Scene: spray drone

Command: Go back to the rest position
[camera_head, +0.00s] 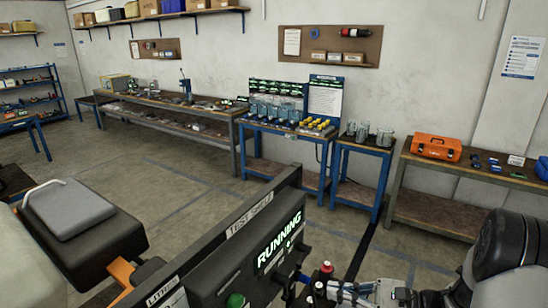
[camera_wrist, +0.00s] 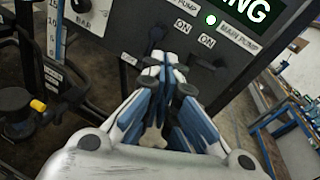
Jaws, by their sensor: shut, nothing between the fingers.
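My gripper (camera_wrist: 161,68) is shut and empty in the wrist view, its blue and white fingers together in front of a dark control panel (camera_wrist: 120,28). The panel carries two dark switches labelled ON, one tagged MAIN PUMP, a lit green light and part of a green display. In the head view the panel (camera_head: 215,282) stands at the bottom with a RUNNING display (camera_head: 279,240) and a TEST SHELF label. Part of my arm fills the lower right there. I cannot tell whether the fingertips touch the panel.
Blue-framed tables with bottles, an orange toolbox (camera_head: 436,147) on a bench and a long workbench line the back wall. The floor between is mostly clear.

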